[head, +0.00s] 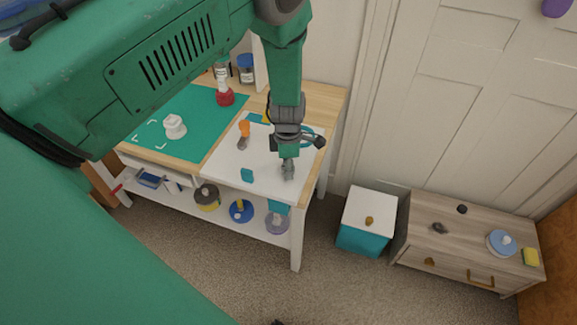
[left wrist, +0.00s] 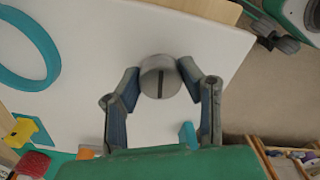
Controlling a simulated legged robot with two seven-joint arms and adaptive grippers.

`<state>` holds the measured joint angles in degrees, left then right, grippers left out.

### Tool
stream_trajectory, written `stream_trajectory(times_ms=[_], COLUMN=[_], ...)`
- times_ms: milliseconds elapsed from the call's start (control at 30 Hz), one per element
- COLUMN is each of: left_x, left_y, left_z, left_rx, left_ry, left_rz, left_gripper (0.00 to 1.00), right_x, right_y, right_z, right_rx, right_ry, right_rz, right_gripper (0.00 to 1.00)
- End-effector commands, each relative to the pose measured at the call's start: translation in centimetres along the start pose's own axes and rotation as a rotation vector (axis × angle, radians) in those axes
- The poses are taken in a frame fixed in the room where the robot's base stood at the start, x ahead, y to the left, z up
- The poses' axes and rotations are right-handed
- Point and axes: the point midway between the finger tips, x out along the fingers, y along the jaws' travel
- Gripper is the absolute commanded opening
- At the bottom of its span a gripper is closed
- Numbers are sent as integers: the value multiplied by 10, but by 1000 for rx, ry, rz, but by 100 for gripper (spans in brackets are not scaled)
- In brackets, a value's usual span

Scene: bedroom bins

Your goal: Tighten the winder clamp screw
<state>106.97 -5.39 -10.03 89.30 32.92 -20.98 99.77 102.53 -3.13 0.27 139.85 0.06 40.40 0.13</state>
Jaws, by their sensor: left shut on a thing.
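My left gripper (head: 288,172) reaches down to the front right part of the white board (head: 222,161) on the table. In the left wrist view, its two fingers (left wrist: 160,84) are shut on the sides of a round grey screw head (left wrist: 158,77) with a dark straight slot. The slot runs nearly up and down in that view. The screw's shaft and whatever lies under the head are hidden. A small teal block (head: 247,175) stands on the board near its front edge; it shows in the left wrist view (left wrist: 188,135) beside a finger.
A teal ring (left wrist: 28,50) lies on the board. An orange-handled tool (head: 244,130), a red-based bottle (head: 224,95) and a white part (head: 174,127) stand further left. Spools (head: 240,210) are on the lower shelf. A teal bin (head: 360,240) and a drawer cabinet (head: 465,240) stand right.

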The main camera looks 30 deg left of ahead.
Motion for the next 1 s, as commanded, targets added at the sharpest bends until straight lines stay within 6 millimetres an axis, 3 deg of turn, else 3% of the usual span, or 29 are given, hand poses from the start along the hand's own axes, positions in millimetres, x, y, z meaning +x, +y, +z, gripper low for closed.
stream_trajectory(times_ms=[267, 1000], left_x=[-1, -2], left_y=[2, 3], left_z=[1, 0], left_rx=[159, 854], left_ry=[-2, 0], left_rz=[5, 8], left_gripper=[5, 5], right_x=[0, 1], right_y=[0, 0], right_z=[0, 0], right_rx=[0, 0], right_ry=[0, 0], right_rz=[0, 0], right_gripper=[34, 34])
